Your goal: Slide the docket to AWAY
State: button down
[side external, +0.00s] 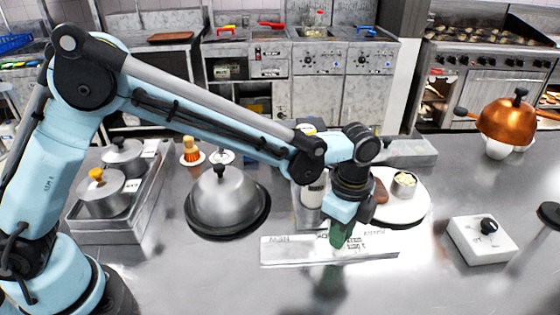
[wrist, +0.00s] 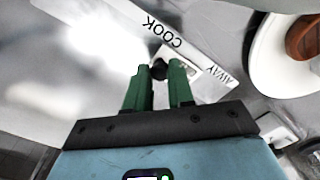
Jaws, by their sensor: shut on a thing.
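The docket (wrist: 200,84) is a small pale card with a black knob (wrist: 160,66). It sits on a long white rail marked with words, COOK and AWAY being readable in the wrist view. My gripper (wrist: 160,72) has green fingers, shut on the docket's knob. In the wrist view the docket lies between the COOK and AWAY labels, overlapping the near edge of AWAY. In the side view, my gripper (side external: 340,240) reaches down to the rail (side external: 290,252), right of its middle, and the printed docket (side external: 358,243) shows just right of the fingers.
A white plate (side external: 405,212) with food and a small cup stands just behind the rail's right end. A domed steel cover (side external: 222,198) stands behind left. A white box with a black knob (side external: 482,240) stands right. The counter in front is clear.

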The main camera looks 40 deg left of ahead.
jog(key=w+d, duration=0.4)
jog(key=w, duration=0.1)
jog(key=shift+d, duration=0.4)
jog(key=c, duration=1)
grip_release()
jog(key=shift+s, duration=0.1)
jog(key=shift+r, duration=0.1)
notch_tip(320, 180, up, 12)
jog(key=shift+f, duration=0.1)
